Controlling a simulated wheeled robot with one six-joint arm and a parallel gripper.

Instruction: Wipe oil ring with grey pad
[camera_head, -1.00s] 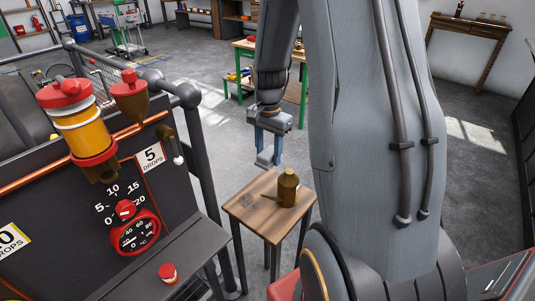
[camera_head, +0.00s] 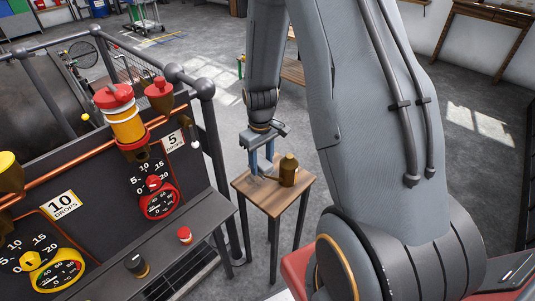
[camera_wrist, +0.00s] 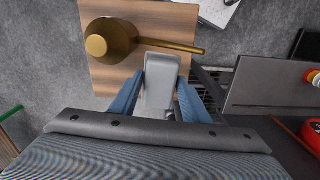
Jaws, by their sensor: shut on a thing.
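My gripper (camera_head: 262,158) is shut on the grey pad (camera_wrist: 162,78), a light grey block held between blue fingers. The pad is over the left part of a small square wooden stool (camera_head: 270,200), just beside a brown-gold oil can (camera_head: 288,174). I cannot tell whether the pad touches the top. In the wrist view the can (camera_wrist: 112,38) stands on the wood (camera_wrist: 178,18), its spout pointing right, past the pad's far end. No oil ring is clearly visible now; the pad and fingers cover that part of the top.
A dark panel with red and yellow dials (camera_head: 160,200) and oilers stands left of the stool, with a ledge (camera_head: 185,262) carrying small knobs. A grey railing post (camera_head: 215,150) is close to the stool. Open floor lies behind it.

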